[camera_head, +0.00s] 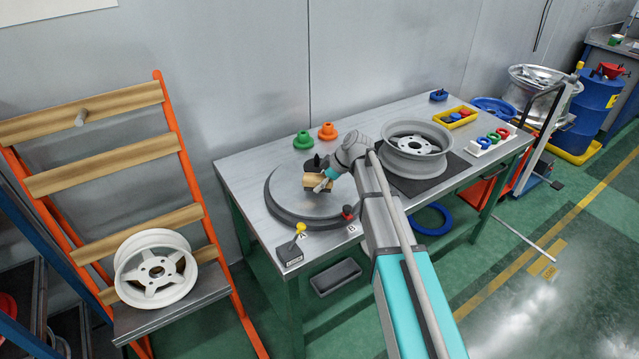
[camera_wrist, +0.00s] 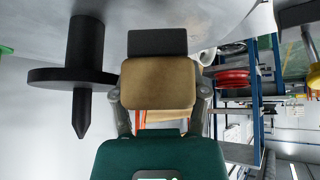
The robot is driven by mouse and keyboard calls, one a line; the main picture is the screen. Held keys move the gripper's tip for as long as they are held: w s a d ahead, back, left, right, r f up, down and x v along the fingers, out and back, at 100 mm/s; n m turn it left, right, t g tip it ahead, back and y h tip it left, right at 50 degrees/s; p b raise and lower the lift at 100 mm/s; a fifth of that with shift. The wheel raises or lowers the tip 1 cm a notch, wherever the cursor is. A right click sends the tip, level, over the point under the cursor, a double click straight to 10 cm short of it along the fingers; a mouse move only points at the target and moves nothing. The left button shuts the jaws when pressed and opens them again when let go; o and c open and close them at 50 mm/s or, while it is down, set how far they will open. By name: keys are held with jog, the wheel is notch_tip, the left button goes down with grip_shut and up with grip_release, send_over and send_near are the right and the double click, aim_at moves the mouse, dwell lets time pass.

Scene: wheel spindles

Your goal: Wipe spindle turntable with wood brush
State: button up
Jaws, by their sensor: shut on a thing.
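The spindle turntable (camera_head: 284,193) is a round grey metal disc with a dark rim on the left part of the table. Its black spindle (camera_wrist: 85,78) stands left of the brush in the wrist view, with a flange and a pointed tip. My gripper (camera_head: 322,183) is over the disc, shut on the wood brush (camera_head: 318,181). In the wrist view the brush's tan wooden block (camera_wrist: 158,84) is between my fingers, with its black bristle part toward the grey disc surface (camera_wrist: 215,18). I cannot tell whether the bristles touch the disc.
Green (camera_head: 303,140) and orange (camera_head: 327,131) flanged parts stand behind the disc. Yellow (camera_head: 300,228) and red (camera_head: 347,212) knobs are at its front. A wheel rim (camera_head: 415,163) lies on a black mat to the right. Another white rim (camera_head: 156,270) leans on the left rack.

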aim_at(311, 176)
jog(key=shift+r+p, duration=2.6)
jog(key=shift+r, duration=0.25)
jog(key=shift+r+p, duration=1.5)
jog(key=shift+p, duration=0.05)
